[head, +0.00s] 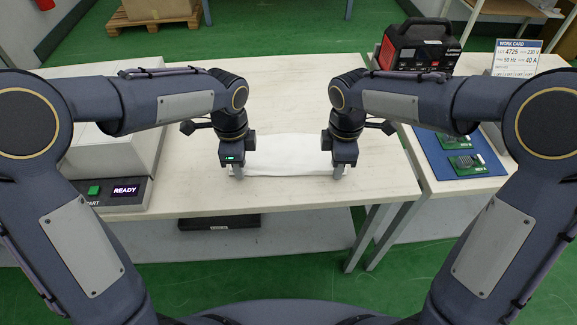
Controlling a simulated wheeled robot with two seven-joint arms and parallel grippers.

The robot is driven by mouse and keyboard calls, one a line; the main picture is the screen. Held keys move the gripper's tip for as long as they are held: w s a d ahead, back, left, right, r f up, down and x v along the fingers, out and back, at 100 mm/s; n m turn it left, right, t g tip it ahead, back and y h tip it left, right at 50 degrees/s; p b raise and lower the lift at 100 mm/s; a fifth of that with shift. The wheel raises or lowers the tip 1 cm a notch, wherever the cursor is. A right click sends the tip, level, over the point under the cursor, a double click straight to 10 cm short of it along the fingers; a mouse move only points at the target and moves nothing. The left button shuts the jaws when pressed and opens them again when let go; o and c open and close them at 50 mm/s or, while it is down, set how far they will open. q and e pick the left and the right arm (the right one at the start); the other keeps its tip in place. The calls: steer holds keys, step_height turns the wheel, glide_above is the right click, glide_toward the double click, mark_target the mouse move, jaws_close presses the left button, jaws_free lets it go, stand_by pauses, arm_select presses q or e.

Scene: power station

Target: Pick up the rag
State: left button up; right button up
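The rag (288,157) is a white cloth lying flat on the pale wooden table (290,100), near its front edge. My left gripper (237,172) points down at the rag's left end, and my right gripper (340,171) points down at its right end. The fingertips are small and partly hidden by the gripper bodies. I cannot tell whether they are open or shut, or whether they touch the cloth.
At left stands a pale machine with a green START button (94,190) and a READY display (125,189). On the right table are a red and black power unit (417,48), a work card (517,58), and a blue mat (434,161) with green circuit boards. The table behind the rag is clear.

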arm_select(q)
jaws_close()
arm_select(e)
steer(key=shift+f, duration=0.1)
jaws_close()
arm_select(q)
steer(key=shift+r, duration=0.1)
